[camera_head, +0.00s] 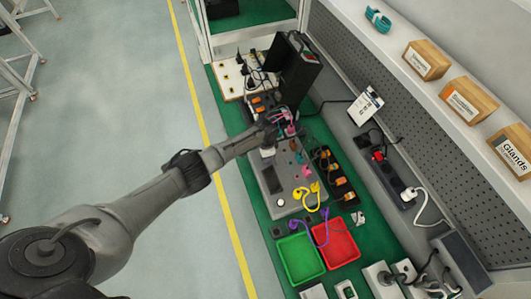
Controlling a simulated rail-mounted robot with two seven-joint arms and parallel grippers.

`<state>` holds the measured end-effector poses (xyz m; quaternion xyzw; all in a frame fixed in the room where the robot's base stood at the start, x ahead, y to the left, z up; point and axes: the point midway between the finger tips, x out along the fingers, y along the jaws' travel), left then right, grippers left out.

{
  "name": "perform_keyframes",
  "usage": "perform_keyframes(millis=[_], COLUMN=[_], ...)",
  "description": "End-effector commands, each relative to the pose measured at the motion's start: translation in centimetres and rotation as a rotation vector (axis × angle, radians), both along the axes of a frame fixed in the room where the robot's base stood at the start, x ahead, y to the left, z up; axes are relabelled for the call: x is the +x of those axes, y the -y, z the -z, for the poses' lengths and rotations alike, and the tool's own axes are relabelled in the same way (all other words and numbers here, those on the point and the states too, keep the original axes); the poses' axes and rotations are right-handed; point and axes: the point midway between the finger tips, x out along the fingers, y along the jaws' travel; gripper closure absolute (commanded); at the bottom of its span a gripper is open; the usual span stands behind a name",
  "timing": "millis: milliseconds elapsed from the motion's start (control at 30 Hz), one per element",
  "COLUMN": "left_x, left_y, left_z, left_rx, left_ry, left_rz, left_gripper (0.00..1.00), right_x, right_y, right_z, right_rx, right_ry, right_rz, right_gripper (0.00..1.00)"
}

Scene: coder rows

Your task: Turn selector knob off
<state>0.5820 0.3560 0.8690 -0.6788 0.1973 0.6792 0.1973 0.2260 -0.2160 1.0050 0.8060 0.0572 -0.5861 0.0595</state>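My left arm reaches in from the lower left, and its small, dark gripper (280,127) is over the far end of a grey control panel (270,207). I cannot tell whether its fingers are open or touching anything. The panel carries a dark screen (271,180), a round dark control with a pale rim (280,202), and several coloured plugs and sockets. The selector knob cannot be told apart for certain; the gripper hides part of the panel's far end. My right gripper is not in view.
A green tray (300,259) and a red tray (335,243) lie nearer. A black box (298,72) stands behind the gripper, and an orange-and-black row of units (334,175) lies to the right.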

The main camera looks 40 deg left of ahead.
Motion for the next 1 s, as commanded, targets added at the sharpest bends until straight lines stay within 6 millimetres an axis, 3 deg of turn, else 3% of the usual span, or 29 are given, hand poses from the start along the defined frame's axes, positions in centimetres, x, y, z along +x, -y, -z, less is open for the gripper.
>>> perform_keyframes(millis=[700, 733, 1000], left_x=[0.1, 0.1, 0.06], left_y=[0.06, 0.06, 0.04], left_z=[-0.15, -0.15, -0.08], left_rx=[-0.002, -0.002, 0.0], left_ry=[0.001, 0.001, 0.001], left_rz=[-0.069, -0.069, -0.068], left_gripper=[0.89, 0.64, 0.39], right_x=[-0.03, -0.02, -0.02], right_y=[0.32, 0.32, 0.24], right_z=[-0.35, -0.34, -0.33], right_rx=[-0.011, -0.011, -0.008], right_ry=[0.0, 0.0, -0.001], right_rz=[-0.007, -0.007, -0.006], right_gripper=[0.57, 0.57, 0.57])
